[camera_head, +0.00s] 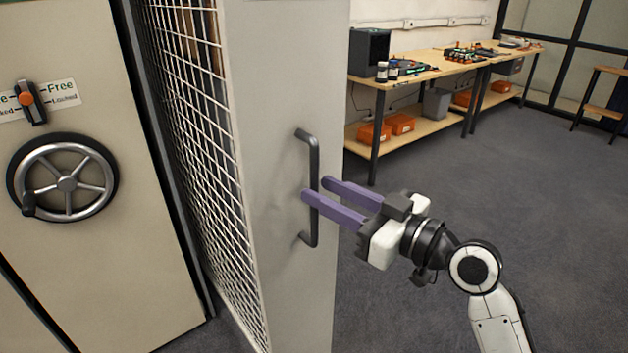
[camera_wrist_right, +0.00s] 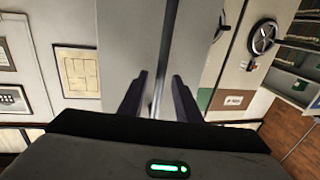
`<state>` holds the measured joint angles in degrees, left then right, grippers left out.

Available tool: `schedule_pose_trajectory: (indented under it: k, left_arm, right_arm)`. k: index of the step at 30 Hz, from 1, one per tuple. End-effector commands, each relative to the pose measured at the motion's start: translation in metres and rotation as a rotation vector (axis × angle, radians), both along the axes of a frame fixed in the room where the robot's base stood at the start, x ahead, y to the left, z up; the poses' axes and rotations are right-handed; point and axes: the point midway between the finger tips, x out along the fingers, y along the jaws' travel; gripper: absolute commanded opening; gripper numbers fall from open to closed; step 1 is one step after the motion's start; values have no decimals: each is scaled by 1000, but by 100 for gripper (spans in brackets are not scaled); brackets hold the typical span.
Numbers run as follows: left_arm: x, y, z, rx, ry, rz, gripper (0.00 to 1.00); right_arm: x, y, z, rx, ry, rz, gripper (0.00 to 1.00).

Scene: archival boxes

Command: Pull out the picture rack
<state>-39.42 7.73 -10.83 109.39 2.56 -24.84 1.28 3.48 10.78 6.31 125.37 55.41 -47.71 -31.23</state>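The picture rack (camera_head: 290,95) has a pale grey end panel and a white mesh side (camera_head: 205,130); it stands out past the cabinet on its left. A dark vertical bar handle (camera_head: 314,160) is on its panel. My right gripper (camera_head: 314,189) is at the handle with its two purple fingers apart. The near finger crosses in front of the bar and the far one lies beyond it. In the right wrist view, the handle (camera_wrist_right: 165,45) runs between the open fingers (camera_wrist_right: 159,77); contact cannot be told. My left gripper is not in view.
A beige cabinet (camera_head: 95,270) with a spoked handwheel (camera_head: 68,183) and a lock knob (camera_head: 27,98) stands at the left. Workbenches (camera_head: 425,75) with orange bins (camera_head: 400,123) below stand at the back right. The grey floor (camera_head: 560,220) at the right is clear.

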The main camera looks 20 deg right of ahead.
Motion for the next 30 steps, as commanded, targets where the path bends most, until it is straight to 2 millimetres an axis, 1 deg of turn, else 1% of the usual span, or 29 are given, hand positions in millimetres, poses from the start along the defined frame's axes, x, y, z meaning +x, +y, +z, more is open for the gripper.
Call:
schedule_pose_trajectory:
  k: [1,3,6,10,17,18,22,23,30]
  left_arm:
    - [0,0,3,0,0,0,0]
    - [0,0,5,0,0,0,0]
    - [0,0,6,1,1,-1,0]
    - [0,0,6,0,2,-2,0]
    - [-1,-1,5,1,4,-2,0]
    - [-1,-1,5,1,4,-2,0]
    - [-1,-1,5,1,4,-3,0]
    - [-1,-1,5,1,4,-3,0]
    - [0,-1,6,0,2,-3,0]
  right_arm:
    - [7,6,3,4,0,3,31]
    - [15,9,2,3,1,0,31]
    - [22,14,1,3,2,1,31]
    - [26,17,0,0,1,2,31]
    - [26,17,-1,0,1,1,31]
    - [26,17,-1,0,1,1,24]
    - [26,17,-1,0,1,1,2]
    - [26,17,-1,0,1,1,0]
    - [26,17,-1,0,2,3,0]
